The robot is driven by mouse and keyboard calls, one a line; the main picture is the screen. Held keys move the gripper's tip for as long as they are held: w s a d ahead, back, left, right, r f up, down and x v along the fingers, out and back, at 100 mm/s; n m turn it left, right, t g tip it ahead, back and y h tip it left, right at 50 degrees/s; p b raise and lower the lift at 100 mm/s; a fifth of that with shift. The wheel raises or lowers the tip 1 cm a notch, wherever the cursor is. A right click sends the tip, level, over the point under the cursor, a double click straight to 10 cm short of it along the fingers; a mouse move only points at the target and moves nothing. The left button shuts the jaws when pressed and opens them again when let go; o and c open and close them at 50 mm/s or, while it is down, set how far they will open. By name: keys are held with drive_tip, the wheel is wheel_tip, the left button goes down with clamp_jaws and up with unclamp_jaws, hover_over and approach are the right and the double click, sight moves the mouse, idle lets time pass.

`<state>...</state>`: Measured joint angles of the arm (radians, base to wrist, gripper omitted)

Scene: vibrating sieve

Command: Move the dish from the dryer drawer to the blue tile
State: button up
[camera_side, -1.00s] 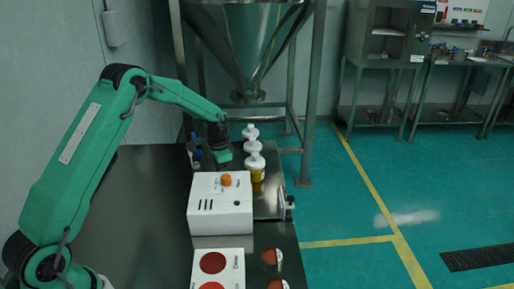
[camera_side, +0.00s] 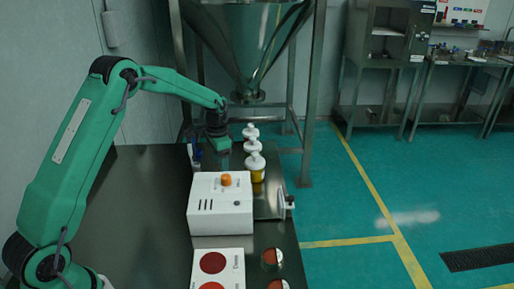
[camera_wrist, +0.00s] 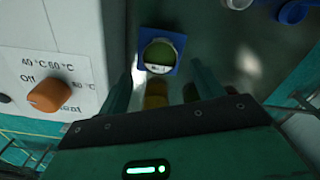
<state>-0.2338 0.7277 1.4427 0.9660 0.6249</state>
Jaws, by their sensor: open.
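The blue tile (camera_wrist: 146,66) is in the upper middle of the wrist view. The dish (camera_wrist: 161,52), round with a pale rim and a greenish inside, appears to lie on it, within the tile's edges. My gripper (camera_wrist: 164,66) is open, its two fingers apart on either side of the line to the tile. Nothing is visibly held between them. In the side view my gripper (camera_side: 222,148) points down behind the white dryer (camera_side: 220,203), which hides the tile and dish there. The dryer's orange knob (camera_wrist: 49,94) is at left in the wrist view. I cannot make out the drawer.
White-capped jars (camera_side: 255,164) stand close to the right of my gripper. Blue-topped items (camera_side: 195,152) stand to its left. A card with red discs (camera_side: 214,262) lies in front of the dryer. The dark table at left is clear. A steel hopper (camera_side: 250,45) hangs behind.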

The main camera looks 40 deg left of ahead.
wheel_tip(320, 180, up, 8)
drive_tip(key=shift+f, duration=0.15)
idle(0.6)
drive_tip(key=shift+d, duration=0.1)
drive_tip(key=s+d+r+n+t, duration=0.1)
drive_tip(key=s+d+r, duration=0.3)
drive_tip(key=s+r, duration=0.25)
drive_tip(key=s+d+r+n+t, duration=0.1)
drive_tip(key=s+d+r+t, duration=0.1)
drive_tip(key=s+d+r, duration=0.35)
drive_tip(key=s+d+n+t, duration=0.2)
drive_tip(key=s+d, duration=0.1)
drive_tip(key=s, duration=1.5)
drive_tip(key=shift+s+f+t, duration=0.2)
drive_tip(key=shift+s+t, duration=0.1)
drive_tip(key=shift+s, duration=0.05)
